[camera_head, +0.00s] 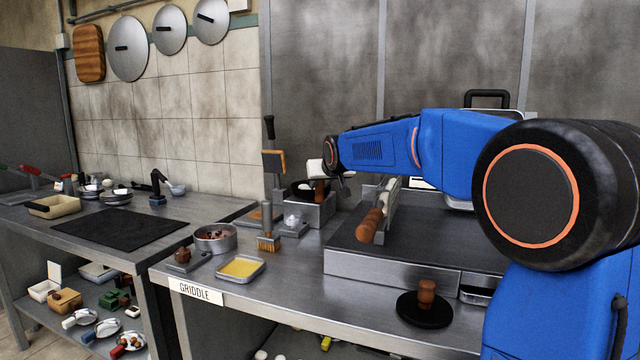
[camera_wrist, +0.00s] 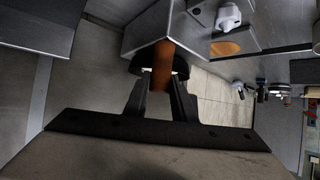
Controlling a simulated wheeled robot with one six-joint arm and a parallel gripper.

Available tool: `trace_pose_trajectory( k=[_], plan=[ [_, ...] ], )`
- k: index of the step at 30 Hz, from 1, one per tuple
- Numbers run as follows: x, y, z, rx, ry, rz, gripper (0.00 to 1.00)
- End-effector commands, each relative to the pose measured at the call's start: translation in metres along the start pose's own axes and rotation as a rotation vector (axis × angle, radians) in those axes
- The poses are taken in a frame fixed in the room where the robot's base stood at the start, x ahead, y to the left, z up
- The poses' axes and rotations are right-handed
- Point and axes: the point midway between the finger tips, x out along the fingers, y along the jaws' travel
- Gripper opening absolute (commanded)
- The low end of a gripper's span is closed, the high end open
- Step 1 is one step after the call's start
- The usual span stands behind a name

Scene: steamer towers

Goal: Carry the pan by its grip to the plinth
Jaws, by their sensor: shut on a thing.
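My gripper (camera_head: 330,184) is at the back of the griddle counter, past the far left corner of the griddle. It is shut on the brown grip of the dark pan (camera_head: 303,190). In the wrist view the grip (camera_wrist: 162,66) sits between my two fingers (camera_wrist: 160,98), with the black pan (camera_wrist: 181,64) behind it, partly hidden. A grey metal block (camera_head: 313,212), which looks like the plinth, is right under the pan; it also shows in the wrist view (camera_wrist: 150,25). I cannot tell whether the pan rests on it or hangs just above it.
The griddle (camera_head: 350,263) is right of the block, with a brown-handled tool (camera_head: 370,225) on it. A round black press (camera_head: 425,308) lies in front. A round pot (camera_head: 216,238), a yellow-filled tray (camera_head: 240,268) and a brush (camera_head: 268,242) stand left. The dark mat (camera_head: 120,229) is clear.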

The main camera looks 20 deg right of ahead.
Motion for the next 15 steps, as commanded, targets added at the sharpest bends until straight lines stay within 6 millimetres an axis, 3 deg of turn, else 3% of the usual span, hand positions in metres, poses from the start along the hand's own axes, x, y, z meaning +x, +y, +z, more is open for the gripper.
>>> trace_pose_trajectory(
  k=[15],
  plan=[
    [0.0017,0.0000,0.0027,0.000,0.003,0.000,0.00]
  ],
)
